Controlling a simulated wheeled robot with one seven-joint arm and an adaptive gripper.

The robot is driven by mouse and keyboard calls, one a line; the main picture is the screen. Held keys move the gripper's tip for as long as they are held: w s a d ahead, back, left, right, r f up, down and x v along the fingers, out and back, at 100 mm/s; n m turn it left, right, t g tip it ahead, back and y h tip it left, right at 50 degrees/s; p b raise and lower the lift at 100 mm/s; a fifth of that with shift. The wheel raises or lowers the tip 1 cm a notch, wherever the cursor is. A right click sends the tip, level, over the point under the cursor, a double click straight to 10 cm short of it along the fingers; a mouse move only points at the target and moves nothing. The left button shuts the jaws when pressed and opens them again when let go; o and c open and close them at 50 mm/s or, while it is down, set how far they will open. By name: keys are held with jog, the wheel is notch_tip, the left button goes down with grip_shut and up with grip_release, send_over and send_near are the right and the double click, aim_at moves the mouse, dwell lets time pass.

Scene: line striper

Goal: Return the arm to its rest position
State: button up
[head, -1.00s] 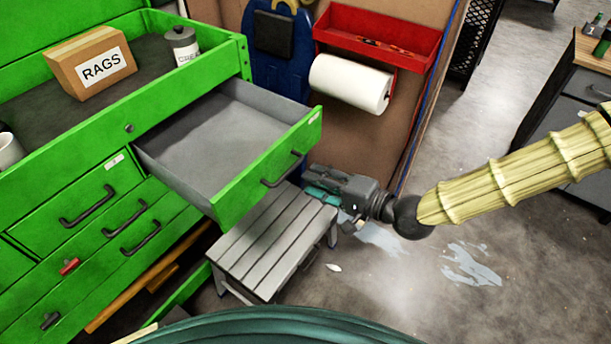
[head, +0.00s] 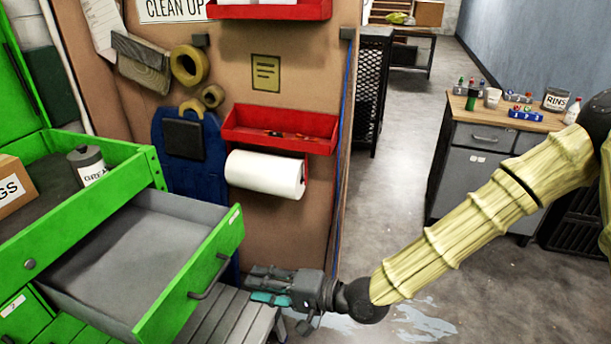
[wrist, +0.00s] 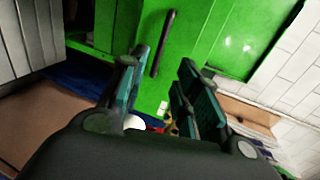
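My arm, in a pale yellow ribbed sleeve (head: 455,235), reaches down and left from the right side of the head view. My gripper (head: 262,284) is at its end, low beside the pulled-out green drawer (head: 190,280) and by the grey slatted stool (head: 225,318). In the wrist view, the two teal-lined fingers of my gripper (wrist: 160,75) stand apart with nothing held between them. Beyond them are a green front and a dark bar handle (wrist: 163,43).
The drawer stands open and looks empty. A pegboard holds a red tray (head: 280,135) and a paper towel roll (head: 265,174). A grey cabinet with a wooden top (head: 510,118) stands at the right. Open floor (head: 400,180) lies between, with a pale spill (head: 425,322).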

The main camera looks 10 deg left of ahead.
jog(key=s+d+f+h, duration=0.45)
jog(key=d+f, duration=0.35)
jog(key=f, duration=0.4)
jog(key=s+d+f+h, duration=0.45)
jog(key=d+f, duration=0.35)
jog(key=f, duration=0.5)
jog(key=s+d+f+g+h, duration=0.1)
jog(key=s+d+f+h, duration=0.1)
jog(key=s+d, duration=0.2)
jog(key=s+d+f+n+g+h, duration=0.1)
jog(key=s+d+f+h, duration=0.1)
jog(key=d, duration=0.9)
jog(key=s+d+f+g+h, duration=0.1)
jog(key=s+d+f+h, duration=0.1)
jog(key=s+d+f, duration=0.2)
jog(key=s+d, duration=0.2)
jog(key=d, duration=0.1)
jog(key=shift+s+d+f+n, duration=0.2)
jog(key=shift+s+d+n, duration=0.05)
jog(key=shift+n, duration=0.05)
